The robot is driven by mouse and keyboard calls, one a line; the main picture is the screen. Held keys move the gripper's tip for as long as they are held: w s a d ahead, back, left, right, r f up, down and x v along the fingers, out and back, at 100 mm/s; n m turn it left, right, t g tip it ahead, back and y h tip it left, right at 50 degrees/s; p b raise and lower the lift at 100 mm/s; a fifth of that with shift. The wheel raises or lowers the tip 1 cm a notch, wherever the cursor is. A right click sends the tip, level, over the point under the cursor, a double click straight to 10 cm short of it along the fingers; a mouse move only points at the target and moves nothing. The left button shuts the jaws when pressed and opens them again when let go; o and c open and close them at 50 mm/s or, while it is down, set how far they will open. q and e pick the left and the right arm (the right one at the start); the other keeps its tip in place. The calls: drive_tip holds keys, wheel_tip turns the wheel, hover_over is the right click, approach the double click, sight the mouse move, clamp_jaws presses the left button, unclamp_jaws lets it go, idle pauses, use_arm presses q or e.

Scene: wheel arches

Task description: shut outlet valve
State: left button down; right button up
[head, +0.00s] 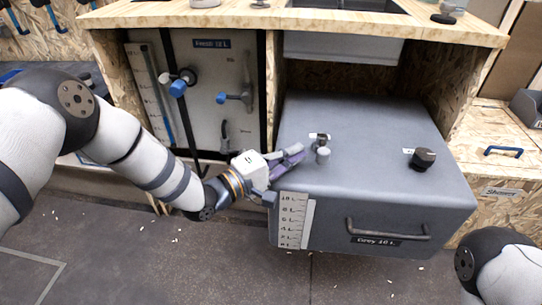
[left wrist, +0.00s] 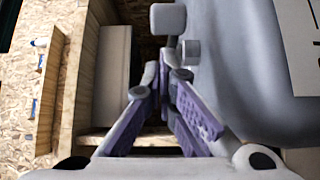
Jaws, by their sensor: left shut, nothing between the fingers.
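The grey tank (head: 370,120) sits in the right bay of the wooden cabinet, marked as the grey tank on its front. A small grey valve-like fitting (head: 322,154) with a small label stands on its top near the left edge. Its label is too small to read. My left gripper (head: 298,153) is shut and empty, over the tank's left edge, just left of this fitting. In the left wrist view the purple-padded fingers (left wrist: 162,80) come together below a grey block (left wrist: 167,18) and a small grey cylinder (left wrist: 190,52). Contact cannot be told. My right gripper is out of view.
A fresh tank panel (head: 212,90) with blue-handled valves (head: 178,88) fills the left bay. A black cap (head: 423,159) stands on the grey tank's top right, and a handle (head: 388,232) is on its front. The wooden counter (head: 250,18) overhangs both bays.

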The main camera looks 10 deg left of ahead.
use_arm(q)
drive_tip(key=shift+d, duration=0.7)
drive_tip(key=shift+s, duration=0.1)
drive_tip(key=shift+s+d+n+t+y+p, duration=0.1)
drive_tip(key=shift+d+n+t+y+p, duration=0.2)
drive_tip(key=shift+n+t+y, duration=0.15)
